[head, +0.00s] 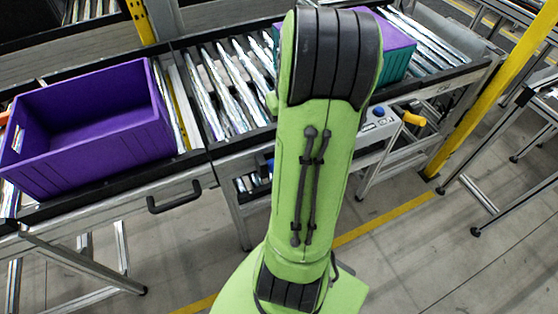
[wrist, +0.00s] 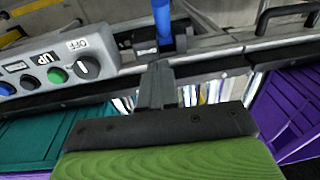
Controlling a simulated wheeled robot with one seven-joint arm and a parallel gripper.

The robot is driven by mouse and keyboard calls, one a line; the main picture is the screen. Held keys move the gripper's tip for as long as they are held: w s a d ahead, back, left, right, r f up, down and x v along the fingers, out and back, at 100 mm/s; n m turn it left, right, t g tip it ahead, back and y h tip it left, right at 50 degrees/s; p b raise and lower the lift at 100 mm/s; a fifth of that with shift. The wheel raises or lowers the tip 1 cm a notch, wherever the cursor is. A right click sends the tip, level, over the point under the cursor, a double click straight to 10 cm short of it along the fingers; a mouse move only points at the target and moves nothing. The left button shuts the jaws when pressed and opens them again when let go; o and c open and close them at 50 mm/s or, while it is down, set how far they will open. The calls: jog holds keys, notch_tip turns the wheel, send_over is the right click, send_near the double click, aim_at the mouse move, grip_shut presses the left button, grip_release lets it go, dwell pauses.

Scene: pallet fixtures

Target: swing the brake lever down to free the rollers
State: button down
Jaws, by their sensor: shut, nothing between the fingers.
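A blue bar-shaped grip (wrist: 162,18) shows at the top of the wrist view, beside the conveyor rail. It looks like the brake lever's handle, but its pivot is not clear. My gripper (wrist: 157,68) is shut and empty, and its fingertips appear just short of the blue grip in the picture. I cannot tell whether they touch. In the head view my green arm hides the gripper and the blue grip. The rollers (head: 232,85) show left of my arm.
A grey control box (wrist: 60,65) with a knob and buttons stands close to my gripper. A black handle (head: 175,197) sticks out of the conveyor's front. A purple crate (head: 90,165) and a purple-and-teal crate (head: 398,45) stand on the conveyor.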

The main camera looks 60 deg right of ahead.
jog(key=f, duration=0.3)
jog(key=f+b, duration=0.1)
jog(key=f, duration=0.2)
jog(key=w+f+b, duration=0.1)
jog(key=f, duration=0.2)
jog(key=shift+a+f, duration=0.1)
jog(key=shift+f, duration=0.2)
jog(key=shift+s+a+f+b, duration=0.25)
jog(key=shift+a+f, duration=0.05)
jog(key=shift+f, duration=0.3)
jog(key=shift+s+a+f+b, duration=0.2)
jog(key=shift+a+f+b, duration=0.05)
jog(key=shift+f, duration=0.3)
jog(key=shift+s+a+f, duration=0.2)
jog(key=shift+f, duration=0.2)
